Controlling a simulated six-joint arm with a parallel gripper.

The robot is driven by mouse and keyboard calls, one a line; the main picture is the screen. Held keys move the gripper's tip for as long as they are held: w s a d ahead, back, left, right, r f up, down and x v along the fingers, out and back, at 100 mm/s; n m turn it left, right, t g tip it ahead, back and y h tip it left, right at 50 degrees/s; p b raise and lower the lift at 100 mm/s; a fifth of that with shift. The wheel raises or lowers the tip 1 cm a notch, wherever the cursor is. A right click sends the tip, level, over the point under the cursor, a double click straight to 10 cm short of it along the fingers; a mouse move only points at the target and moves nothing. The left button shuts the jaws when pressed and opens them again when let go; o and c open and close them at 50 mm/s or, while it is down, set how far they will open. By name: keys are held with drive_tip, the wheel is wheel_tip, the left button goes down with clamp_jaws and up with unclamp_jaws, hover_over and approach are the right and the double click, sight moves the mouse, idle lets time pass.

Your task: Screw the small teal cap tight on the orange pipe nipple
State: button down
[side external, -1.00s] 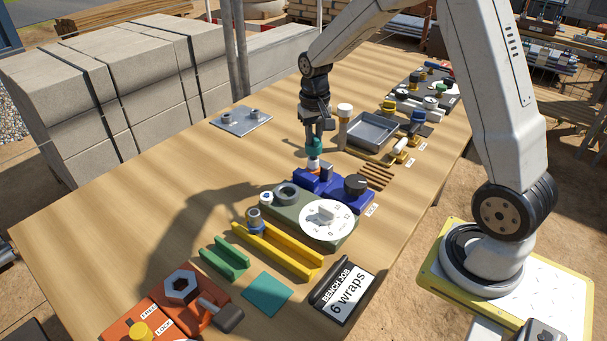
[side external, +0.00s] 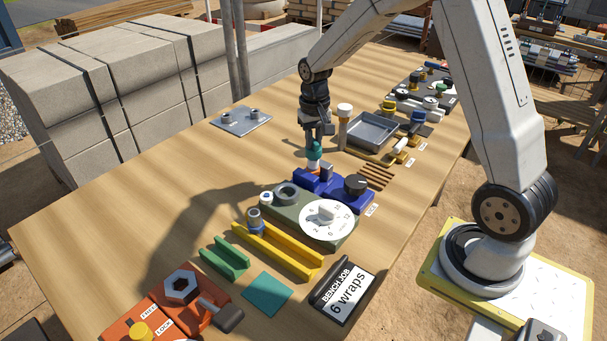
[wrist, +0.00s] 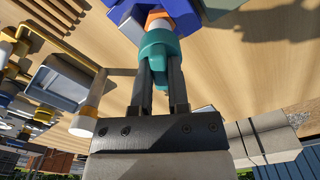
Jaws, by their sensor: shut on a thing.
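My gripper (side external: 314,140) points down over the blue fixture (side external: 326,184) and is shut on the small teal cap (side external: 314,153). In the wrist view the two dark fingers (wrist: 160,72) grip the teal cap (wrist: 160,44) from either side. The orange pipe nipple (wrist: 158,15) stands in the blue fixture, with a pale band (wrist: 160,24) between its orange part and the cap. The cap is in line with the nipple and sits at its end. How far the threads engage is hidden.
A black knob (side external: 356,185) is on the fixture's right. A green unit with a white dial (side external: 327,219) stands in front. A grey tray (side external: 371,130) and a white-topped post (side external: 344,120) stand behind right. Bare wood lies to the left.

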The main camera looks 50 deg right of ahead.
drive_tip(key=shift+f, duration=0.95)
idle(0.4)
drive_tip(key=m, duration=0.8)
drive_tip(key=shift+f, duration=0.15)
